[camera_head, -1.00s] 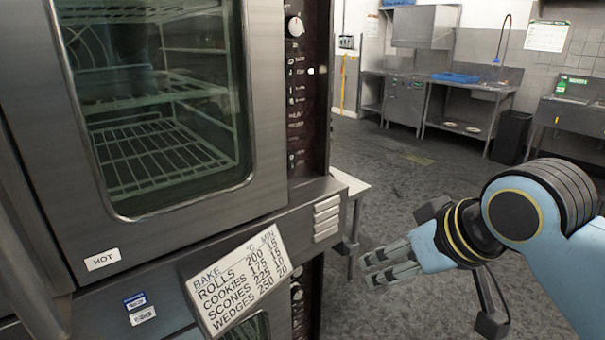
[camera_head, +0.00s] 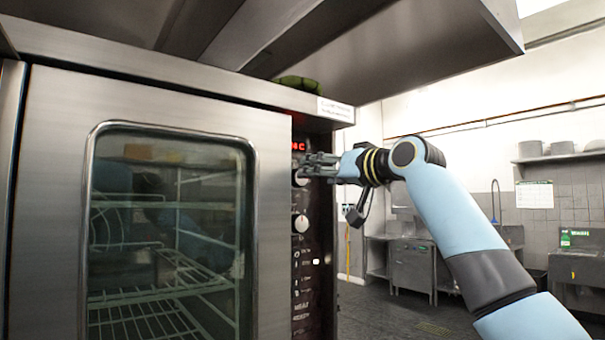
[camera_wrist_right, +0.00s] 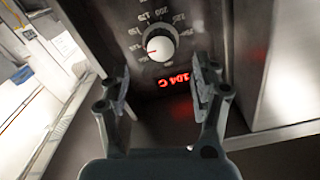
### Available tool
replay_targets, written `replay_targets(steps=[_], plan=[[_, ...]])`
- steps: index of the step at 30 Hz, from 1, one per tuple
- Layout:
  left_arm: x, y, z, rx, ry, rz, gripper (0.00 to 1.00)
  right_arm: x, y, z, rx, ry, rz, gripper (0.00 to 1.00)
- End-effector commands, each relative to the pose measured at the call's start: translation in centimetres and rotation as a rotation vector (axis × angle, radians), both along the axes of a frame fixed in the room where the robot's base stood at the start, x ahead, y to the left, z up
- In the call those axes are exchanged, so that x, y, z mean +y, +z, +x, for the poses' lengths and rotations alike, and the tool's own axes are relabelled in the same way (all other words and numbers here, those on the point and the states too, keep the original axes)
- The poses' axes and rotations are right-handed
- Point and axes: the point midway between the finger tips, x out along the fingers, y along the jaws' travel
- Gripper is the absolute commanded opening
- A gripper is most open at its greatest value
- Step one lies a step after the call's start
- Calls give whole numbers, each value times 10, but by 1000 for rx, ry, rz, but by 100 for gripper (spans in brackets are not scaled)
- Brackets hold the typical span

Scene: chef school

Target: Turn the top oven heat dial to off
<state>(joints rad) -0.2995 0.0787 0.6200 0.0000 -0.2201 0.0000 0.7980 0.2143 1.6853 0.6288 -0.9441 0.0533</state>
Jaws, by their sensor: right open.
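The top oven heat dial (camera_head: 298,178) is a pale round knob on the dark control panel, below a red lit display (camera_head: 298,146). In the right wrist view the dial (camera_wrist_right: 161,46) shows whole, with a red mark at its left and numbers around it. The display there reads about 104 C (camera_wrist_right: 174,88). My right gripper (camera_head: 318,165) is at the panel in front of the dial and partly covers it. In the right wrist view its fingers (camera_wrist_right: 160,68) are apart, one on each side of the dial, with nothing held. My left gripper is out of view.
A second dial (camera_head: 300,223) sits lower on the same panel. The oven's glass door (camera_head: 165,240) is left of it. A metal hood (camera_head: 400,60) hangs above, and a green object (camera_head: 300,83) lies on top of the oven. Open floor lies to the right.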

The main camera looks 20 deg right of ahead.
Motion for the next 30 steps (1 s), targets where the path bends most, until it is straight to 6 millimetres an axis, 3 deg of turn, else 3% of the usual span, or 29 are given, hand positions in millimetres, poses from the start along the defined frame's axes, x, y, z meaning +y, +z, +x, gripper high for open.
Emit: replay_targets(steps=[3, 9, 22, 30], plan=[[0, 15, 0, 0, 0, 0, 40, 10, 4, 24, 3, 2, 3, 64], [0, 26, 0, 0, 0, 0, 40, 20, 2, 53, 2, 1, 0, 64], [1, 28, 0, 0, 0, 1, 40, 24, -1, 64, 0, 0, -2, 64], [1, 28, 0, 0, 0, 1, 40, 24, -1, 63, 0, -1, -2, 30]])
